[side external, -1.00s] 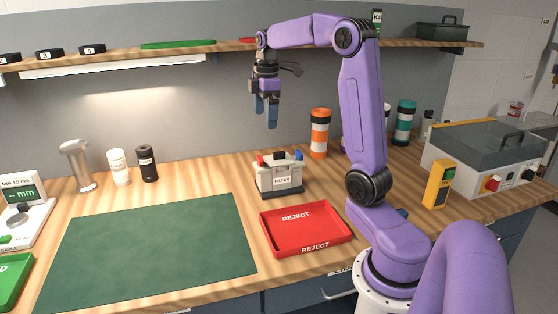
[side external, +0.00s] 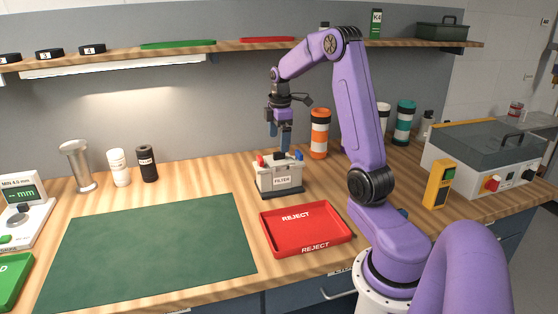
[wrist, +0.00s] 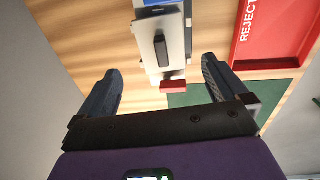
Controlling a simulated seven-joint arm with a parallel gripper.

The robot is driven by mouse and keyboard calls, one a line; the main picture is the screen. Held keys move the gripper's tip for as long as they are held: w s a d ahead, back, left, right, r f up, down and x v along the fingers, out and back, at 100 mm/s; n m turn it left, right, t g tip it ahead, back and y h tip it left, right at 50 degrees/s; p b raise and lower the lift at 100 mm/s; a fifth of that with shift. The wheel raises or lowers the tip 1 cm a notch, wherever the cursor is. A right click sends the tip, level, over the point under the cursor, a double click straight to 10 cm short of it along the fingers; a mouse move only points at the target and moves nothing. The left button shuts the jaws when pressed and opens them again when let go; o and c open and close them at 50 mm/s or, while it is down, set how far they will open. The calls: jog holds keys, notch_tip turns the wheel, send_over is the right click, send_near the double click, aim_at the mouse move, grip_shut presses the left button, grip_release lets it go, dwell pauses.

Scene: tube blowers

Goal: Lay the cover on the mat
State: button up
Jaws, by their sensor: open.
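The filter box (side external: 268,181) stands upright on the bench, with a red clip (side external: 260,161) and a blue clip (side external: 299,155) at its ends. Its pale cover (wrist: 174,42) with a dark bar handle (wrist: 161,51) sits on top, seen from above in the wrist view. My gripper (side external: 285,149) points down just above the box. In the wrist view my gripper (wrist: 160,66) is open and empty, its fingers either side of the handle's line; contact cannot be told. The green mat (side external: 150,252) lies flat and bare at front left.
A red reject tray (side external: 305,229) lies in front of the box, right of the mat. An orange-banded tube (side external: 319,133) stands close behind. A shelf (side external: 220,47) runs above at the back.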

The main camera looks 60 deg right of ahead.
aim_at(279, 153)
jog(key=shift+d+f, duration=0.2)
jog(key=shift+f, duration=3)
jog(key=c, duration=1.2)
jog(key=shift+c, duration=0.2)
jog(key=shift+r, duration=0.15)
jog(key=shift+r, duration=0.5)
notch_tip(279, 153, up, 2)
jog(key=shift+r, duration=0.15)
jog(key=s+a+r, duration=0.8)
jog(key=s+r, duration=0.1)
jog(key=s, duration=0.2)
jog(key=shift+a+r, duration=0.2)
jog(key=shift+r, duration=0.05)
